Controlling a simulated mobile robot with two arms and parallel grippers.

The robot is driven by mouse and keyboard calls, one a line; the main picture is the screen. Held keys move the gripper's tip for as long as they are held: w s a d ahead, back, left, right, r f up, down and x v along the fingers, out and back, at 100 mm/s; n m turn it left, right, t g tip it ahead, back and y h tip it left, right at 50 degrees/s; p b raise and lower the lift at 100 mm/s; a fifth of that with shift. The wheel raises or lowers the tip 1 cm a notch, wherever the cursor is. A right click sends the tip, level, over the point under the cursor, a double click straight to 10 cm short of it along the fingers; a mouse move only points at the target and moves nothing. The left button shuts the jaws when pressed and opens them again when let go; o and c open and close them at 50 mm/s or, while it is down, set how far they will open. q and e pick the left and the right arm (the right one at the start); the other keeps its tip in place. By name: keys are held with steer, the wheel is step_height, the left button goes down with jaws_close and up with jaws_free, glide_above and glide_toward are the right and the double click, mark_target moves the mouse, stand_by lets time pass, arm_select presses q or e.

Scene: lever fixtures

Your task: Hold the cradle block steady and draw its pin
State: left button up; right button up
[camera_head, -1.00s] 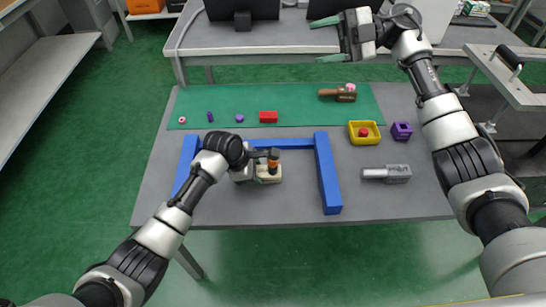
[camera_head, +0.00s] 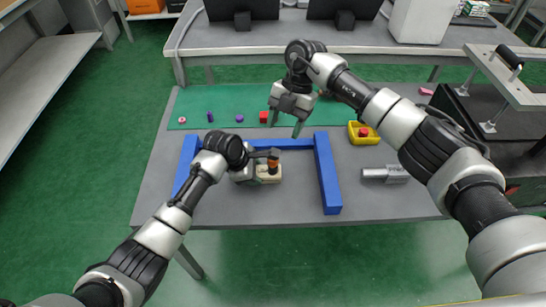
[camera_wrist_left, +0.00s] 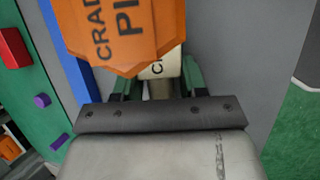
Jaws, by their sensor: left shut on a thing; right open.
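The cradle block (camera_head: 266,179) is a small cream block on the grey table, inside the blue frame. The orange cradle pin (camera_head: 273,165) stands upright in its top. My left gripper (camera_head: 257,174) is shut on the block from its left side. In the left wrist view the pin's orange lettered head (camera_wrist_left: 125,30) covers much of the cream block (camera_wrist_left: 163,66), which sits between the green fingers of my left gripper (camera_wrist_left: 160,84). My right gripper (camera_head: 286,126) is open and empty, pointing down above the back bar of the frame, behind the block.
The blue frame (camera_head: 328,175) has raised bars left, behind and right of the block. A yellow tray (camera_head: 354,139) with a red piece and a grey metal part (camera_head: 385,174) lie to the right. Small pieces, including a purple one (camera_head: 239,118), lie on the green mat (camera_head: 222,103).

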steer(key=x, duration=0.8)
steer(key=shift+s+a+f, duration=0.1)
steer(key=shift+f, duration=0.1)
jaws_close()
stand_by(0.4)
